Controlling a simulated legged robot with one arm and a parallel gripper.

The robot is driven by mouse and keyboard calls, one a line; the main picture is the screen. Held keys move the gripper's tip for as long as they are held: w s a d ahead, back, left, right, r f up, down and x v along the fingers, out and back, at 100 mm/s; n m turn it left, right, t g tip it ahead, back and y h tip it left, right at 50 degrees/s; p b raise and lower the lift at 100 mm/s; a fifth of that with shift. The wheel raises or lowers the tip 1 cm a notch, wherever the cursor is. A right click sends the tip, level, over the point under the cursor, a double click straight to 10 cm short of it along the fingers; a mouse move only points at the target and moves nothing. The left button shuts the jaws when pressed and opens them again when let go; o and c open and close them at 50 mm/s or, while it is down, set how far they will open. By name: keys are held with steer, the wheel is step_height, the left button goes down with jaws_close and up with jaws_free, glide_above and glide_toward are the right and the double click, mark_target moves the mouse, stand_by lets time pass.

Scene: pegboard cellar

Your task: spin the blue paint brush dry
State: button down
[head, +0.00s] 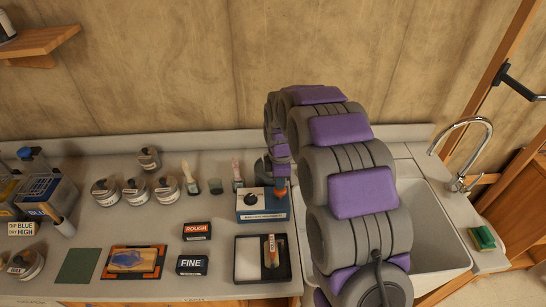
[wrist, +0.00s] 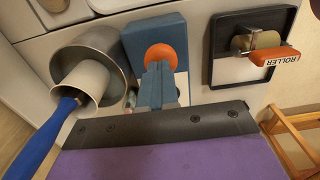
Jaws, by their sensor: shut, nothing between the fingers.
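The blue paint brush (wrist: 45,140) shows in the wrist view at lower left. Its blue handle runs to a pale cylinder (wrist: 83,85) inside a round metal drum (wrist: 112,60); its bristles are hidden. Beside the drum is a blue spinner box (wrist: 140,35) with an orange button (wrist: 160,56). My gripper (wrist: 159,75) is shut and empty, its tips at the near side of the button; I cannot tell whether they touch. In the head view the spinner box (head: 263,217) has a black dial, and my purple-and-grey arm partly hides the drum behind it.
A black tray (head: 240,277) with an orange-handled roller (head: 271,250) lies in front of the spinner. A white sink (head: 435,240) with a chrome tap (head: 462,150) is at right. ROUGH (head: 197,231) and FINE (head: 192,265) blocks, several tins (head: 135,190) and small brushes stand at left.

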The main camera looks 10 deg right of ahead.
steer(key=shift+f, duration=0.1)
stand_by(0.3)
steer(key=shift+f, duration=1.65)
steer(key=shift+r+p, duration=0.7)
steer(key=shift+r, duration=1.05)
steer(key=shift+f, duration=0.1)
steer(key=shift+f, duration=1.7)
steer(key=shift+r+p, duration=0.6)
steer(key=shift+r, duration=1.3)
